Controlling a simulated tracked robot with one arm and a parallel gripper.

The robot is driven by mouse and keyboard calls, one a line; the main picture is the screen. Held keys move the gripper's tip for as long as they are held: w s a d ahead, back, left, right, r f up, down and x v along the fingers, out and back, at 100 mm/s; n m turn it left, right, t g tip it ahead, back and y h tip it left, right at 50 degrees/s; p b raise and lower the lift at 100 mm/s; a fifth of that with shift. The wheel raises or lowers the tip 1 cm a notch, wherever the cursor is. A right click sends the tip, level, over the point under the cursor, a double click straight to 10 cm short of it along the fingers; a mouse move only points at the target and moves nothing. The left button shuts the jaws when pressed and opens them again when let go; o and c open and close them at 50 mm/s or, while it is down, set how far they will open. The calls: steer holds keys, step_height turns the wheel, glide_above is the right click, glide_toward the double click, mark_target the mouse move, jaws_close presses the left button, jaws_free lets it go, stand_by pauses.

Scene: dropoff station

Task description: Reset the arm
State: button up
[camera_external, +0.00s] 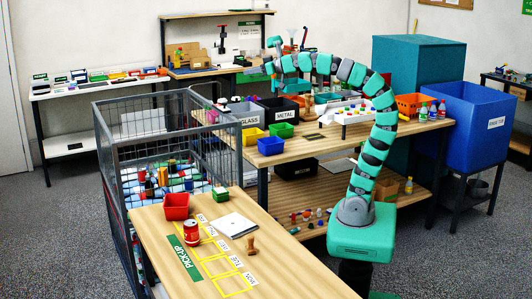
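My teal and black segmented arm rises from its base at the lower right. It bends over to the left at the top, above the middle table. My gripper (274,43) appears to be at the far left end of the arm, small against the background. I cannot make out its fingers, whether it is open or shut, or whether it holds anything.
The front table (290,277) bears a red bin (176,207), a red can (191,233), a green-and-white box (221,193), a white flat item (232,225) and a wooden stamp-like object (251,246). A wire cage (118,170) stands left; a blue bin (475,130) stands right.

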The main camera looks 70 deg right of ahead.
steer(key=shift+s+d+r+h, duration=0.15)
steer(key=shift+s+d+r, duration=0.1)
steer(key=shift+s+r, duration=0.25)
steer(key=shift+s+d+r+h, duration=0.15)
steer(key=shift+s+d+r, duration=0.1)
steer(key=shift+s+r, duration=0.25)
steer(key=shift+f, duration=0.1)
